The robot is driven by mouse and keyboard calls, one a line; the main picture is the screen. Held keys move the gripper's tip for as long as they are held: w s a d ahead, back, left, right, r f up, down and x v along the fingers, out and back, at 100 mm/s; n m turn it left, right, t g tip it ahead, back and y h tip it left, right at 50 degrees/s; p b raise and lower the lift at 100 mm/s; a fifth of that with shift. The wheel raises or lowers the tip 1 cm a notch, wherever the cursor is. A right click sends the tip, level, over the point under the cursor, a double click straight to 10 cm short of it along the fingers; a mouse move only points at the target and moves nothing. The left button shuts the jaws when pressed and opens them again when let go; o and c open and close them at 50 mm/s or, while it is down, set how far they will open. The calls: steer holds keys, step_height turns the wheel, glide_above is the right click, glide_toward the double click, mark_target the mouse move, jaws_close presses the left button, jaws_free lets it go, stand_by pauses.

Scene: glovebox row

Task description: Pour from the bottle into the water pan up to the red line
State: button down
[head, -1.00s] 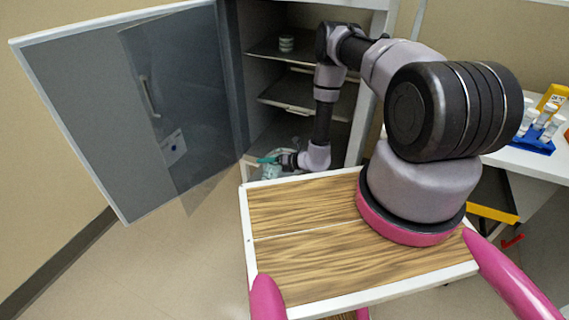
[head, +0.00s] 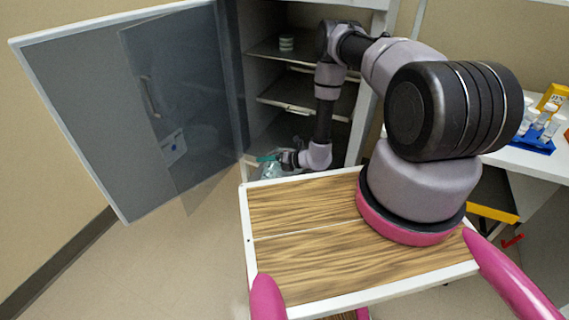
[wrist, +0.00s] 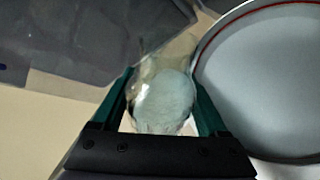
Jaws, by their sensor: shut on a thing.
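My gripper (wrist: 163,95) is shut on the clear bottle (wrist: 162,108), with a green finger on each side of it. The bottle holds pale blue-green liquid and looks tilted in the wrist view. In the head view, my gripper (head: 268,158) and the bottle (head: 268,172) are low at the cabinet opening, small and partly hidden. The round grey water pan (wrist: 265,85) is just right of the bottle in the wrist view, cut off by the frame. The red line (wrist: 258,9) runs inside its wall near the rim. I cannot tell its liquid level or whether liquid is flowing.
The cabinet's grey door (head: 75,110) stands open at the left, with a clear inner door (head: 185,110) beside it. A small banded jar (head: 286,43) stands on the upper shelf. A white bench with a blue rack (head: 535,143) of vials is at the right. Floor is clear at left.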

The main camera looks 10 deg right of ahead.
steer(key=shift+s+a+r+m+g+y, duration=0.25)
steer(key=shift+r+m+g+y, duration=0.25)
steer(key=shift+m+g, duration=0.15)
stand_by(1.3)
steer(key=shift+s+f+m+p, duration=0.1)
steer(key=shift+m+p, duration=0.25)
steer(key=shift+m, duration=0.2)
stand_by(0.8)
steer(key=shift+w+d+r+m+g+y+p, duration=0.35)
steer(key=shift+w+r+m+g+y+p, duration=0.15)
steer(key=shift+m+y+p, duration=0.1)
stand_by(1.3)
steer(key=shift+f+m+g+y, duration=0.25)
steer(key=shift+m+y, duration=0.15)
steer(key=shift+m, duration=0.1)
stand_by(2.3)
